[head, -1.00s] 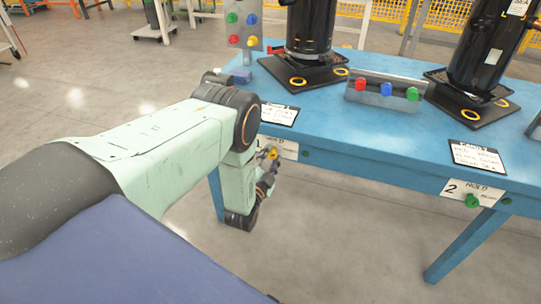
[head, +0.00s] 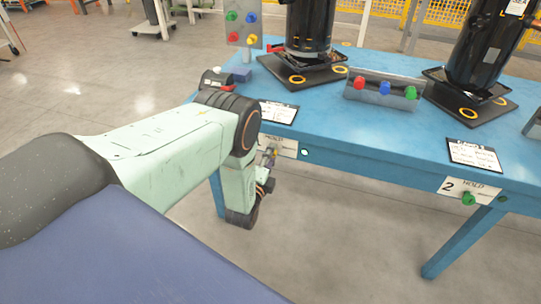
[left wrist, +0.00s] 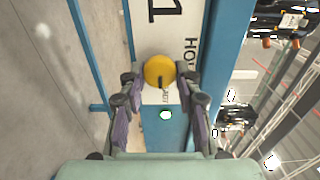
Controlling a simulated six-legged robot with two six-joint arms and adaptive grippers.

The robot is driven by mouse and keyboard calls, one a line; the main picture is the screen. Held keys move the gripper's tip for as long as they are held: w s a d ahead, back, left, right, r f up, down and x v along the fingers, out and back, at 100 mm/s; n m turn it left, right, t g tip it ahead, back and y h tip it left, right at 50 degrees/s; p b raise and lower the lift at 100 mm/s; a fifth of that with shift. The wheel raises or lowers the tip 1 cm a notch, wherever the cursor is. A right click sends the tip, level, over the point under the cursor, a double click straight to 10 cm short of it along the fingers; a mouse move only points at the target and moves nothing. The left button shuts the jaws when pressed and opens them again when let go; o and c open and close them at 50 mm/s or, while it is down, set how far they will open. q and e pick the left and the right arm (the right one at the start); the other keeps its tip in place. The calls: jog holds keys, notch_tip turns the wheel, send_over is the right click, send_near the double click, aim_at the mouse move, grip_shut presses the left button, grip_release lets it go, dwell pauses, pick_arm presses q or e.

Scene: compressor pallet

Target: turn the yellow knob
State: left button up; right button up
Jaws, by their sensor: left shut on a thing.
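The yellow knob (left wrist: 159,70) sits on a white label plate marked 1 and HOLD on the blue table's front edge. It has a dark pointer line, which points down in the left wrist view. My left gripper (left wrist: 160,78) has a finger on each side of the knob and is shut on it. In the head view the left gripper (head: 269,160) is at the table's front edge, mostly hidden by my own wrist, with little of the knob showing. A small round lamp (left wrist: 165,115) beside the knob glows white-green. My right gripper is not in view.
The blue table (head: 355,125) carries black cylinders on dark bases, a grey box of red, blue and green knobs (head: 385,90), and an upright panel (head: 243,25) with coloured knobs. A green knob (head: 468,198) marked 2 is farther right on the front edge.

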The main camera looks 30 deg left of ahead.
pick_arm(q)
jog(key=shift+f, duration=0.1)
dwell(0.4)
jog(key=o, duration=1.1)
jog(key=shift+o, duration=0.2)
jog(key=v, duration=1.2)
